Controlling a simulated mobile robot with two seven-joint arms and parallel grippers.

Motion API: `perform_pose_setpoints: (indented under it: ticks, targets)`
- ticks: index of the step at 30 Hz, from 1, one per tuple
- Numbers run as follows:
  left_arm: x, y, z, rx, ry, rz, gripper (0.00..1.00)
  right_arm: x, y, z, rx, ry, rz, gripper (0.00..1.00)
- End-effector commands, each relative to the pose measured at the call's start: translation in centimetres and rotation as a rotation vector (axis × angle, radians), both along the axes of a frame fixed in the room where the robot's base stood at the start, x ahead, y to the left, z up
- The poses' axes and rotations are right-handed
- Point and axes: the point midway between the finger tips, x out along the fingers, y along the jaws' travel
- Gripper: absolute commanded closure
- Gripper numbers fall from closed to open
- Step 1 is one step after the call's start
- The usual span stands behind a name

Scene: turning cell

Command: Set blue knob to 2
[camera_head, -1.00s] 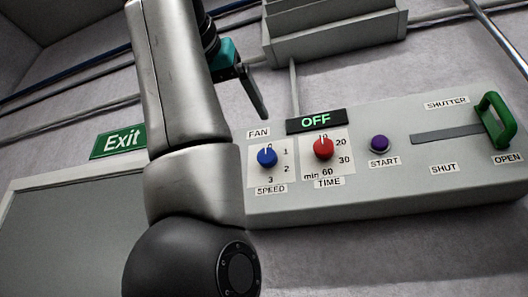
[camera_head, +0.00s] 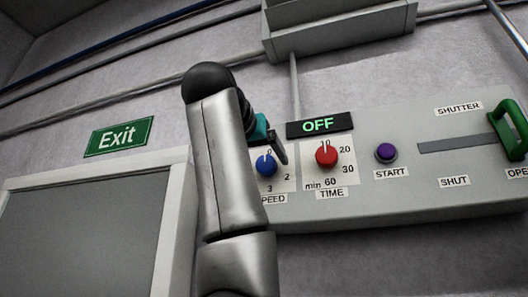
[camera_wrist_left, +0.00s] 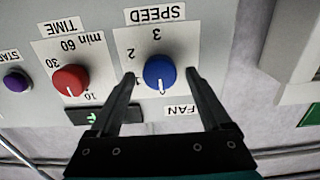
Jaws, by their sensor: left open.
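The blue knob (camera_head: 266,166) sits on the SPEED dial of the grey panel, partly beside my left gripper in the head view. Its white mark points to 0. In the left wrist view, which is upside down, the blue knob (camera_wrist_left: 159,70) lies between my two open fingertips, one on each side, and I cannot tell whether they touch it. My left gripper (camera_head: 280,150) is open in front of the dial. My right gripper is not in view.
A red knob (camera_head: 326,155) labelled TIME, a purple START button (camera_head: 385,153) and a green shutter handle (camera_head: 513,130) are to the right on the panel. A display (camera_head: 319,124) reading OFF is above. A grey ledge (camera_head: 340,30) is higher up.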

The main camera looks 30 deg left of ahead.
Motion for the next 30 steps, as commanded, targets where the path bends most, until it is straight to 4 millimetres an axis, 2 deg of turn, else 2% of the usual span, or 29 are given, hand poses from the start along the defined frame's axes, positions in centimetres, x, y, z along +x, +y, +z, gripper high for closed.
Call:
perform_pose_setpoints:
  ticks: [3,12,30]
  targets:
    - [0.68,0.18,0.03,0.0,0.001,0.0,0.18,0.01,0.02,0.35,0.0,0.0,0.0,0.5]
    - [0.82,0.23,-0.07,0.0,0.0,0.0,0.19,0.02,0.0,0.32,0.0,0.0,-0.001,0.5]
    - [0.76,0.2,-0.03,0.0,0.0,0.0,0.87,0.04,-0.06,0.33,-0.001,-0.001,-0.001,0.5]
